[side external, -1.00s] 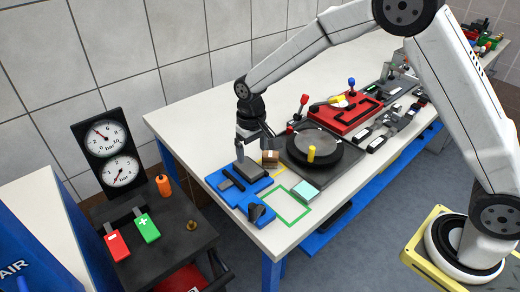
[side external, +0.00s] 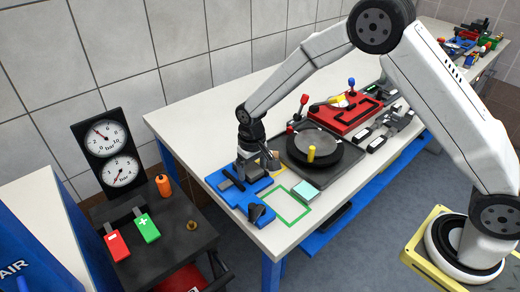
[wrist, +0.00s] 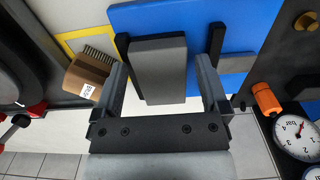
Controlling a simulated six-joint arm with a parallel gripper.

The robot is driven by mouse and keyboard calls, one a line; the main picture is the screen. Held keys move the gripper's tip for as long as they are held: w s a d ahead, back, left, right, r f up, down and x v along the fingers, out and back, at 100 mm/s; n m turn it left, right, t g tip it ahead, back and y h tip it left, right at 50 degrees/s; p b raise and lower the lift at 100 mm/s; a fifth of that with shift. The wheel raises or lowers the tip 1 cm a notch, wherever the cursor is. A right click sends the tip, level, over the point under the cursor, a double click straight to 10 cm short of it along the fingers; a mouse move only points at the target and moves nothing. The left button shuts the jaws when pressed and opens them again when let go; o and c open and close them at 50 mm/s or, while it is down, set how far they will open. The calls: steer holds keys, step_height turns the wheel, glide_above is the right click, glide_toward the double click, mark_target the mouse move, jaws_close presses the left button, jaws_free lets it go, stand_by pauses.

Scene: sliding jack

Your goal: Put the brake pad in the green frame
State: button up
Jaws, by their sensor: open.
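A flat dark grey block, which looks like the brake pad, shows in the wrist view (wrist: 160,72) on the blue fixture (wrist: 186,17), against a black strip. My gripper (wrist: 164,84) is open, with one finger on each side of the block and a visible gap on both sides. In the side view my gripper (side external: 254,168) points down low over the blue fixture (side external: 222,183) and hides most of the block. The green frame (side external: 277,210) is an outline on the white table, to the right of the fixture, with bare table inside.
A brown-handled brush (wrist: 88,74) lies in a yellow frame close beside one finger. A teal block (side external: 305,191) stands at the green frame's upper right edge. A black cone-like piece (side external: 261,213) sits on the fixture's front. A round dark turntable (side external: 313,149) stands behind.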

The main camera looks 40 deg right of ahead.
mark_target(253, 170)
steer(key=c, duration=1.3)
steer(key=shift+o, duration=0.2)
steer(key=shift+r, duration=0.15)
steer(key=shift+r, duration=0.1)
steer(key=shift+r, duration=2.3)
